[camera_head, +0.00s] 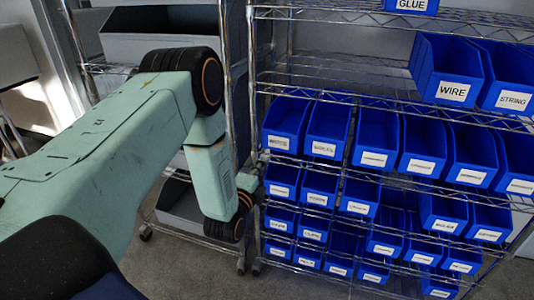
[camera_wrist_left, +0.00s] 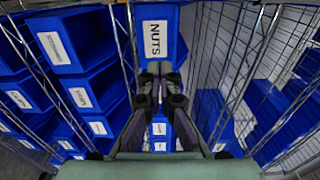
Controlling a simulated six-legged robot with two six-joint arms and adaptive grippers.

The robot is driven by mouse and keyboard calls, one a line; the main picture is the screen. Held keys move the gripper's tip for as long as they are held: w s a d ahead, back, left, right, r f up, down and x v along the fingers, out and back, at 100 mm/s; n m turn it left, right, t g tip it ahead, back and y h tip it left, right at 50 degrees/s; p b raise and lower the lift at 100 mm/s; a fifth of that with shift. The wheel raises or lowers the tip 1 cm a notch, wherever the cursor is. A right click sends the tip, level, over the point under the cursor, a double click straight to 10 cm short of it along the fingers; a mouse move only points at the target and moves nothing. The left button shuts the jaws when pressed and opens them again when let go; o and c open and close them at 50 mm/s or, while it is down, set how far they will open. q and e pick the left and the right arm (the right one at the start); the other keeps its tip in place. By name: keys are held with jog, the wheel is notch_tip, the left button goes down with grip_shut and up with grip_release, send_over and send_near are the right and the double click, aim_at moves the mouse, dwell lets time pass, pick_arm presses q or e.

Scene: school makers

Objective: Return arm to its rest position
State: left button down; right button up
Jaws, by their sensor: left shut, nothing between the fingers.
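My left arm (camera_head: 110,150) comes in from the left in the head view, pale green with dark joints. It reaches forward, then bends down in front of the wire shelving. My left gripper (camera_wrist_left: 160,70) shows in the wrist view with its dark fingers together and nothing between them. Its tips overlap the lower edge of a blue bin labelled NUTS (camera_wrist_left: 171,21) in that view; I cannot tell whether they touch. In the head view the fingers cannot be made out clearly. My right gripper is in neither view.
A wire rack (camera_head: 330,75) holds rows of labelled blue bins, including WIRE (camera_head: 448,68) and STRING (camera_head: 508,75). A metal post (camera_head: 226,60) stands close to my left wrist. Another shelf unit with grey bins (camera_head: 160,45) stands behind the arm. Grey floor (camera_head: 185,265) shows below.

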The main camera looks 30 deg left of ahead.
pick_arm(q)
jog(key=shift+v, duration=1.15)
jog(key=shift+s, duration=0.1)
jog(key=s+d+f+n+g+h, duration=0.1)
jog(key=s+d+f+n+g, duration=0.25)
jog(key=s+f+n, duration=0.3)
jog(key=s+d+f+n+g+h, duration=0.2)
jog(key=s+d+f+n+g, duration=0.1)
jog(key=s+f+n+g, duration=0.4)
jog(key=s+d+f+n+g, duration=0.1)
jog(key=s+d+f+g, duration=0.1)
jog(key=s, duration=0.9)
jog(key=s+d+f+n+g, duration=0.1)
jog(key=s+d+g, duration=0.3)
jog(key=s, duration=0.8)
jog(key=shift+f+g+h, duration=0.4)
jog(key=shift+g, duration=0.15)
jog(key=shift+s+n, duration=0.15)
jog(key=shift+n, duration=0.1)
